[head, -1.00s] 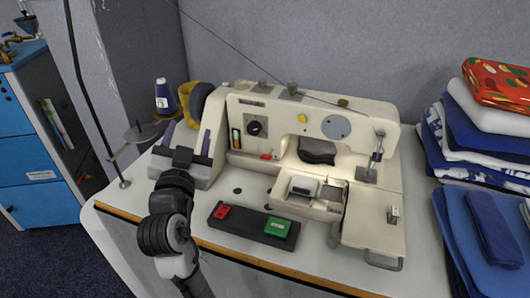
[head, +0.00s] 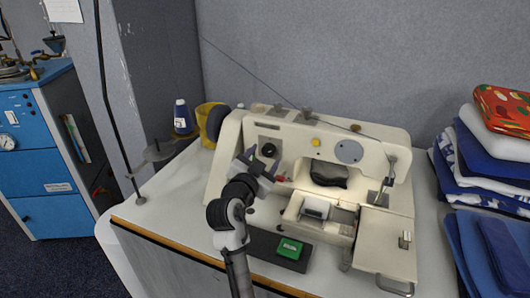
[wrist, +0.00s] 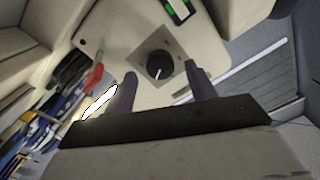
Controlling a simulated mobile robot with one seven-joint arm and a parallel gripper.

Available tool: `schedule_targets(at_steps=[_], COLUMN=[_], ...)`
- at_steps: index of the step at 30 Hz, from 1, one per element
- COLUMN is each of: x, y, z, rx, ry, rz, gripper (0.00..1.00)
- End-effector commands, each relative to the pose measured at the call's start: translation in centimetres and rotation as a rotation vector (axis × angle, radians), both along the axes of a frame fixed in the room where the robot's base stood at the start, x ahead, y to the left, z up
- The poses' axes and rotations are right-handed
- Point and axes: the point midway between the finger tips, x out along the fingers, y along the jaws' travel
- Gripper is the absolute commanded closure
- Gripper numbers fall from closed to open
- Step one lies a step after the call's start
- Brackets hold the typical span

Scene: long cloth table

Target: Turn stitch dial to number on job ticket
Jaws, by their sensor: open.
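The cream sewing machine (head: 385,150) stands on the table with its black stitch dial (head: 268,150) on the front left. In the wrist view the dial (wrist: 159,64) is a round black knob on a grey square plate, with a pale mark pointing down the picture. My gripper (head: 258,163) is in front of the dial. In the wrist view its two fingers (wrist: 160,74) are apart, one on each side of the dial, with nothing between them gripped. Numbers around the dial are too small to read. I cannot identify the job ticket for certain.
A red lever (wrist: 94,77) is left of the fingers in the wrist view. Folded cloth (head: 500,150) is stacked at right.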

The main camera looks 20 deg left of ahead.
Motion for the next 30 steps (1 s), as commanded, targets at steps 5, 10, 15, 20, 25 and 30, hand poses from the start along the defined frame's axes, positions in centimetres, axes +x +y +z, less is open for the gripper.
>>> schedule_targets(at_steps=[5,10,15,20,25,30], x=[1.5,1.7,1.7,1.7,1.7,1.7], y=[-0.1,0.0,0.0,0.0,0.0,0.0], z=[0.0,0.0,0.0,0.0,0.0,0.0], rx=[0.0,0.0,0.0,0.0,-0.001,-0.009], ry=[0.0,-0.001,-0.001,-0.001,0.0,0.0], rz=[-0.001,0.0,0.0,0.0,0.001,0.001], gripper=[0.44,0.44,0.47,0.68,0.89,0.89])
